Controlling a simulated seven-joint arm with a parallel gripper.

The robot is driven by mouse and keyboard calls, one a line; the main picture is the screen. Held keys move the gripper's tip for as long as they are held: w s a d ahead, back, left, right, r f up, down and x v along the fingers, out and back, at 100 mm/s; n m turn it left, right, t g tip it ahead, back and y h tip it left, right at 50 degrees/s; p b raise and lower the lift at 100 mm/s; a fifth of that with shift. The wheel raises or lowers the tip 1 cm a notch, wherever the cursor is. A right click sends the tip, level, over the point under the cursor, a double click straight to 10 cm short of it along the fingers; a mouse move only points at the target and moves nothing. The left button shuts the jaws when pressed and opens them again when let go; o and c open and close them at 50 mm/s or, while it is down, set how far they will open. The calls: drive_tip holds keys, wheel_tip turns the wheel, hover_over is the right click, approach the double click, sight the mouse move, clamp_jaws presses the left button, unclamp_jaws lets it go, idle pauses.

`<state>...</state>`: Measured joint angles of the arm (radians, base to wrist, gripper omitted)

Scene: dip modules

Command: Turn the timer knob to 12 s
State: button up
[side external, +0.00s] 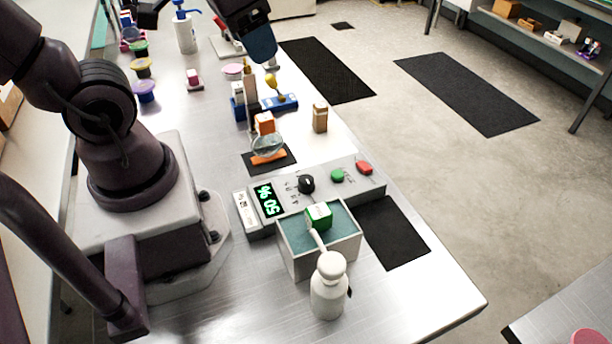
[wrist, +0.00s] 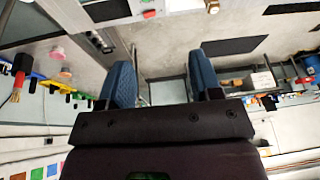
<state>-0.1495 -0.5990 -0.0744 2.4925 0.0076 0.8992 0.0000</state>
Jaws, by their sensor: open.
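The grey control box (side external: 290,196) lies on the bench with a lit green display (side external: 268,198). The black timer knob (side external: 306,183) sits on its top face, with small markings beside it too small to read. A green button (side external: 337,175) and a red button (side external: 364,168) are to its right. My gripper (side external: 262,50) is raised at the back of the bench, well apart from the box; only part of it shows there. In the wrist view, its two blue fingers (wrist: 161,82) are spread with nothing between them. Part of the box with the red button (wrist: 149,14) shows at the top edge.
Coloured jars line the far left.

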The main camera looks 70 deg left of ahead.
drive_tip(key=w+a+f+n+g, duration=0.2)
drive_tip(key=w+f+n+g, duration=0.15)
drive_tip(key=f, duration=0.65)
drive_tip(key=n, duration=0.5)
hover_over(306, 179)
wheel_tip(306, 179, down, 6)
drive_tip(key=r, duration=0.1)
drive_tip(key=shift+h, duration=0.4)
wheel_tip(306, 179, down, 13)
drive_tip(key=shift+f, duration=0.15)
drive_tip(key=c, duration=0.9)
